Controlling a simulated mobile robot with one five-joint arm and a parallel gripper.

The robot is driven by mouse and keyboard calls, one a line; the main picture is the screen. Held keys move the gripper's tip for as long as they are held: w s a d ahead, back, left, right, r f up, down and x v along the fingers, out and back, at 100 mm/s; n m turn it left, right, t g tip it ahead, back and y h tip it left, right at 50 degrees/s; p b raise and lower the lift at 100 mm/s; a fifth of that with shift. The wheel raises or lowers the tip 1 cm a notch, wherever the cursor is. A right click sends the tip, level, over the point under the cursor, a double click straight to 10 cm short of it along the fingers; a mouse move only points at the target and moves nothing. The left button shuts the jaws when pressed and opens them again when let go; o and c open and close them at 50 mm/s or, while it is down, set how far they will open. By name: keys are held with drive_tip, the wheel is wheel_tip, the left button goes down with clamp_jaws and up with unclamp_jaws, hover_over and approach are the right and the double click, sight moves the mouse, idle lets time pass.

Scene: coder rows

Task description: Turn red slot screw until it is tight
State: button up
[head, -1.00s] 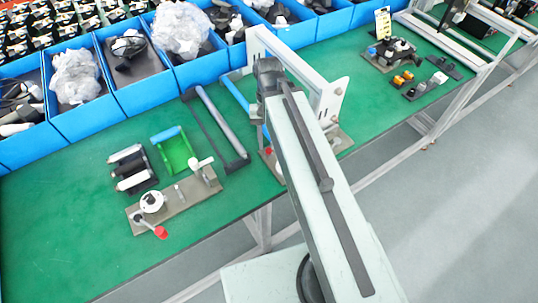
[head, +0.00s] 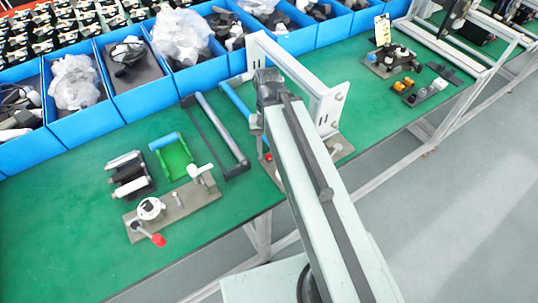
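I cannot clearly make out a red slot screw. A small red spot (head: 268,157) shows on a grey base plate beside the white upright frame (head: 331,101), just left of my arm; it is too small to identify. A larger red knob (head: 158,240) sits on the handle of a grey fixture (head: 183,208) at the left. My arm rises from the bottom right to a dark joint near the frame. Its far end lies behind the arm and fixture, so my gripper and its fingers cannot be seen.
Blue bins (head: 135,78) with bagged parts line the back of the green table (head: 60,235). A black roller fixture (head: 130,176), a green tray (head: 178,158) and a long grey bar (head: 220,128) lie left of my arm. Bare table is at front left.

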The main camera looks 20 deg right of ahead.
drive_tip(key=n+h, duration=0.1)
drive_tip(key=n, duration=0.2)
drive_tip(key=shift+a, duration=0.15)
drive_tip(key=n+h, duration=0.1)
drive_tip(key=n, duration=0.3)
drive_tip(key=shift+n, duration=0.4)
drive_tip(key=shift+w+a, duration=0.1)
clamp_jaws()
